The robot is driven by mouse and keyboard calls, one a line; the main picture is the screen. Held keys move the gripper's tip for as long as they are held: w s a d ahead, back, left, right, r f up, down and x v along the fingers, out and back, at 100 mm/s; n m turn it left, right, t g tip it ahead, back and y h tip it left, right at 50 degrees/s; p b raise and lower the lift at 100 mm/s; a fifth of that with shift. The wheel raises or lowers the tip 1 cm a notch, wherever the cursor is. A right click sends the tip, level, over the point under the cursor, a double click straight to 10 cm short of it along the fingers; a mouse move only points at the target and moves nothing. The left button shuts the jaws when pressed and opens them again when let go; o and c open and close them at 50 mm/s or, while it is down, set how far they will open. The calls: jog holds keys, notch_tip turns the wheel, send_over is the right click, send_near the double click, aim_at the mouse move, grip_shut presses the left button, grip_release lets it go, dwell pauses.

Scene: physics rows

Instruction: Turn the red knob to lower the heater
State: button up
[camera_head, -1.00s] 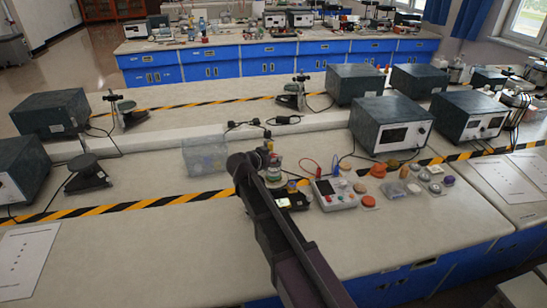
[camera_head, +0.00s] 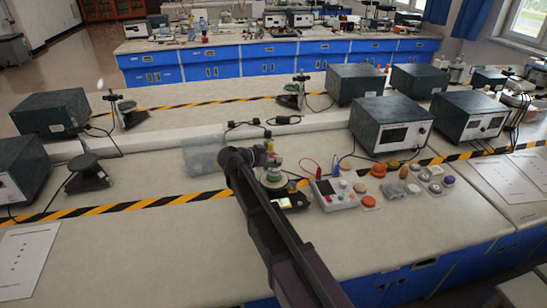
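My dark arm reaches up from the bottom centre, and my gripper (camera_head: 268,156) is at its far end, small and partly hidden by the arm. Its fingers cannot be made out. Just below it stands a small round-topped device (camera_head: 273,179) on a dark base with a lit yellow patch; this may be the heater, but I cannot be sure. A larger orange-red round piece (camera_head: 369,201) lies right of the box. Which one is the red knob is unclear. My gripper appears apart from both.
A clear bin (camera_head: 202,156) stands left of my gripper. Several small caps and dishes (camera_head: 413,188) lie right of the control box. Dark instrument boxes (camera_head: 390,124) stand behind. The bench front (camera_head: 390,235) is clear.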

jog(key=shift+o, duration=1.4)
jog(key=shift+n+t+y, duration=0.4)
jog(key=shift+n, duration=0.1)
jog(key=shift+s+d+n+t+y, duration=0.1)
jog(key=shift+n+t+y, duration=0.2)
jog(key=shift+n+y, duration=0.1)
jog(key=shift+n+t+y, duration=1)
jog(key=shift+n+y, duration=0.6)
jog(key=shift+n+t+y, duration=0.7)
jog(key=shift+n+y, duration=1.9)
jog(key=shift+y, duration=0.3)
jog(key=shift+n+y, duration=0.7)
jog(key=shift+y, duration=0.2)
jog(key=shift+n+g+y, duration=1)
jog(key=shift+n+y, duration=1.1)
jog(key=shift+y, duration=0.1)
jog(key=shift+w+n+g+y, duration=0.2)
jog(key=shift+n+g+y, duration=0.2)
jog(key=shift+n+y, duration=0.45)
